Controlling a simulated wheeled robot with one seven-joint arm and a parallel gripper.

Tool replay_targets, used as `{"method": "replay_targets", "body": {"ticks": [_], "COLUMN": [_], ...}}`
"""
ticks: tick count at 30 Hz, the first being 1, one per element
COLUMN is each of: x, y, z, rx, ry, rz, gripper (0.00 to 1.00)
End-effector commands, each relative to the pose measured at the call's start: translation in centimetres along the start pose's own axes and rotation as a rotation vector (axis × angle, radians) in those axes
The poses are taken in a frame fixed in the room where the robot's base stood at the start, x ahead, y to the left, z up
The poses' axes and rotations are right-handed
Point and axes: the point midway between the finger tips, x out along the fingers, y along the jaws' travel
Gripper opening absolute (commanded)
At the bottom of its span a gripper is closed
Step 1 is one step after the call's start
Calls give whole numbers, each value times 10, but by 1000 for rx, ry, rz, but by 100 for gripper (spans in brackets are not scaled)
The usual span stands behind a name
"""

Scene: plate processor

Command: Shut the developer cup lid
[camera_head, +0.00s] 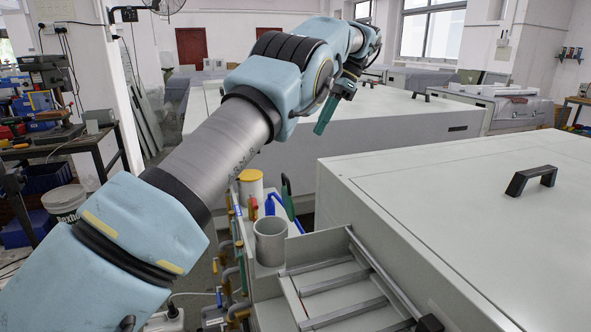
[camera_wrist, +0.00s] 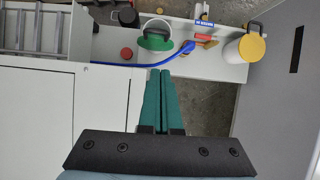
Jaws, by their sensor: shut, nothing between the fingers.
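A pale grey cup (camera_head: 270,247) with an open mouth stands on the narrow shelf beside the machine. A green lid (camera_head: 287,200) stands raised near its rim; from above, in the wrist view, the green lid (camera_wrist: 154,43) covers only part of the cup's outline. I take this as the developer cup, though no label is legible. Whether lid and cup touch cannot be told. My gripper (camera_head: 325,116) has green fingers, pressed together and empty. It is high above and to the right of the cup. In the wrist view the fingertips (camera_wrist: 160,72) point toward the lid.
A cup with a yellow lid (camera_head: 250,177) stands farther back, closed. A blue hose (camera_wrist: 150,66) curves beside the green lid. A metal rack (camera_head: 340,285) lies nearer, at the machine's left edge. A large white cabinet (camera_head: 480,215) borders the right; several small coloured items line the shelf.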

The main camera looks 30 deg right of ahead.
Motion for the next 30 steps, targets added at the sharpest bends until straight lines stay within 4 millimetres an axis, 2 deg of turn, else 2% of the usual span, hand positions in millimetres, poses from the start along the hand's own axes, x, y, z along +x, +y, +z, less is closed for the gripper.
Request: {"method": "replay_targets", "body": {"ticks": [1, 5, 11, 20, 28, 30], "x": [-3, -4, 11, 49, 94, 99], "y": [5, 11, 11, 11, 11, 10], "z": [-6, -9, -9, -7, -6, 3], "rx": [17, 33, 33, 32, 32, 30], "ry": [-7, -16, -15, -16, -16, -15], "rz": [-7, -9, -8, -6, -6, -7], "gripper": [0, 0, 0, 0, 0, 0]}}
